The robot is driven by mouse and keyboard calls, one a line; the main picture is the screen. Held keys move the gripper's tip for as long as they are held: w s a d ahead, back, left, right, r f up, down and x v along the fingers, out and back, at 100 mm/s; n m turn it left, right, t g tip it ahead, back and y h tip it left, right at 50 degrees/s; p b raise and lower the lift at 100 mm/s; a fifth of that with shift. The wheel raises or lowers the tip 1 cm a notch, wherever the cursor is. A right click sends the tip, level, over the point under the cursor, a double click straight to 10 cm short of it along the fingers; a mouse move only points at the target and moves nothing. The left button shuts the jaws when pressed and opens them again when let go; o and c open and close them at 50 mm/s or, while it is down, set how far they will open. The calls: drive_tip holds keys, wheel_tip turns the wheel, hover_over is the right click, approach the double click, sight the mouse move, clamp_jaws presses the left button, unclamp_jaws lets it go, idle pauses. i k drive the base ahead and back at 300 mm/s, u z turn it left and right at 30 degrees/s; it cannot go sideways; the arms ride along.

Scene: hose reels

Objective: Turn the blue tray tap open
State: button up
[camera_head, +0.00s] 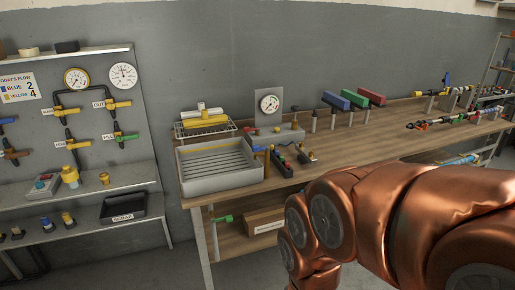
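A grey-white tray (187,180) with a ribbed floor stands at the left end of the wooden workbench. A small blue piece (258,149), which looks like the blue tray tap, sits by the tray's right rim. It is too small to tell whether its handle is turned open or shut. A brown-orange upright part (267,165) stands just beside it. My copper-coloured arm fills the lower right, in front of the bench. My gripper is not in view.
Right of the tray are a gauge (269,104) on a grey panel and small fittings with red and green parts. Blue, green and red blocks stand on posts behind. A left wall panel carries yellow-handled valves and two gauges. A cardboard box (262,221) is under the bench.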

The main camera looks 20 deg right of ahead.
sight(254, 148)
drive_tip(key=k, duration=1.2)
drive_tip(key=u, duration=0.7)
drive_tip(key=i, duration=0.4)
drive_tip(key=u, duration=0.8)
drive_tip(key=i, duration=1.35)
drive_tip(key=z, duration=1)
drive_tip(key=i, duration=0.4)
drive_tip(key=z, duration=0.45)
